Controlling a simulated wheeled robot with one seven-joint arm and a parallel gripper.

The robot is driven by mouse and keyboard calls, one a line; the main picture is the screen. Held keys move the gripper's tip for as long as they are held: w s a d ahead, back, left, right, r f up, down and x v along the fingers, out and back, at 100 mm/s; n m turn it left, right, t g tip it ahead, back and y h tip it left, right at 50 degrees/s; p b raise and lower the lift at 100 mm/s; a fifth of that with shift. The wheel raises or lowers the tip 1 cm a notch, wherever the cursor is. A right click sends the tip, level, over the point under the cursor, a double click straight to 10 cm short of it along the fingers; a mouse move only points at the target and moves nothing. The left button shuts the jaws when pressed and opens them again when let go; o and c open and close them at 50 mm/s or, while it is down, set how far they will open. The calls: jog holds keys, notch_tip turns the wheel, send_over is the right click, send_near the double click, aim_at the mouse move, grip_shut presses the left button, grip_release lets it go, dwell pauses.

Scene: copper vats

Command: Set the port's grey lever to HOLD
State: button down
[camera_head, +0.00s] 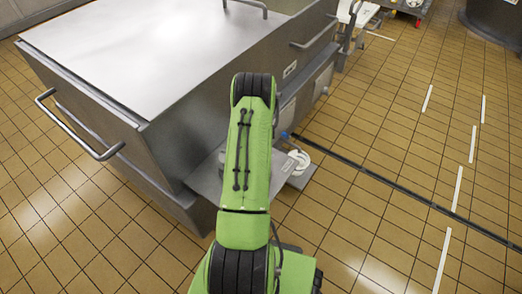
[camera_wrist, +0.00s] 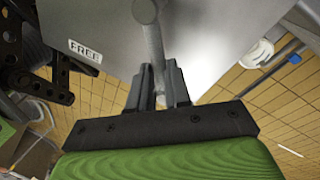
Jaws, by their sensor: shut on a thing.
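The grey lever (camera_wrist: 153,40) shows in the wrist view as a rod with a round end at the top edge. It runs down between the two dark fingers of my gripper (camera_wrist: 161,78), which is shut on it. A plate reading FREE (camera_wrist: 85,51) is on the grey metal panel (camera_wrist: 215,40), left of the lever. No HOLD mark is visible in either view. In the head view my green arm reaches toward the side of the steel vat (camera_head: 160,130) and hides the lever and my gripper.
A white curved object (camera_head: 299,160) lies low beside the vat, right of my arm; it also shows in the wrist view (camera_wrist: 255,53). Handles stick out from the vat, one at the left (camera_head: 80,125). Open tiled floor (camera_head: 390,150) with white strips lies to the right.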

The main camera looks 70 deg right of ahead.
jog(key=shift+d, duration=0.1)
jog(key=c, duration=1.1)
grip_release()
jog(key=d+r+p, duration=0.1)
jog(key=r, duration=0.4)
jog(key=d+r+p, duration=0.1)
jog(key=r, duration=0.4)
jog(key=w+r+p, duration=0.1)
jog(key=r+p, duration=0.1)
jog(key=r, duration=0.3)
jog(key=shift+d+r, duration=0.25)
jog(key=shift+d, duration=0.15)
